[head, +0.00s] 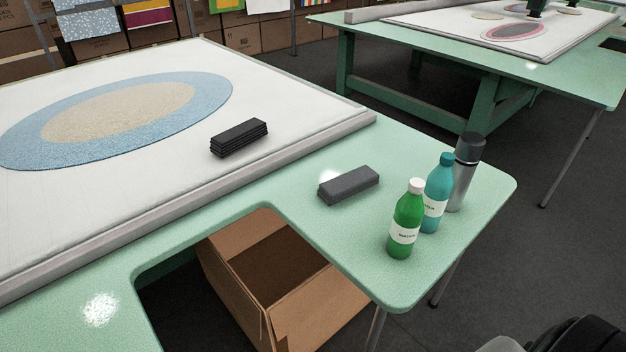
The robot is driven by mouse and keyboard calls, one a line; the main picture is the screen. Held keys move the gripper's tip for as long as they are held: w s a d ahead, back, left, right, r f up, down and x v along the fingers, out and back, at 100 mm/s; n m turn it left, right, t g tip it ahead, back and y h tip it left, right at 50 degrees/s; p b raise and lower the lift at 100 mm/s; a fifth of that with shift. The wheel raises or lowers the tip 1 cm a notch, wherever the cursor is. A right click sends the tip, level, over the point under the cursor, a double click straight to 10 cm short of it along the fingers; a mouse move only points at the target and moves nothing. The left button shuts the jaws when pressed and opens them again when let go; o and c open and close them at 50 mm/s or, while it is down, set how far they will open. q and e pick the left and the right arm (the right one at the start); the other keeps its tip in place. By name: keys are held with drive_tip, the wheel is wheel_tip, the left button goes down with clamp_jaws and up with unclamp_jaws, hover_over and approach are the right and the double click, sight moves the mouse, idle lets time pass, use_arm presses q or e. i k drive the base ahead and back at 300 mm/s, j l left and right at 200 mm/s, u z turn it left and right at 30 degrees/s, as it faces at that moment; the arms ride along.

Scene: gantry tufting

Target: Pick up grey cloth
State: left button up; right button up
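A dark grey folded block, which looks like the grey cloth (348,185), lies flat on the green tabletop (300,245), right of the white frame's edge. Its fine texture is too small to make out. A black layered stack (239,138) lies on the white canvas (205,70), up and left of the grey cloth.
A green bottle (405,220), a teal bottle (436,195) and a steel flask (466,170) stand right of the cloth. An open cardboard box (330,315) sits below the table's cutout. A second green table (430,45) stands behind. Bare tabletop surrounds the cloth.

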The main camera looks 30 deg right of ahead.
sight(335, 190)
drive_tip(key=l+u, duration=0.45)
drive_tip(key=l, duration=0.45)
drive_tip(key=l+u, duration=0.5)
drive_tip(key=l, duration=0.45)
drive_tip(key=k, duration=0.05)
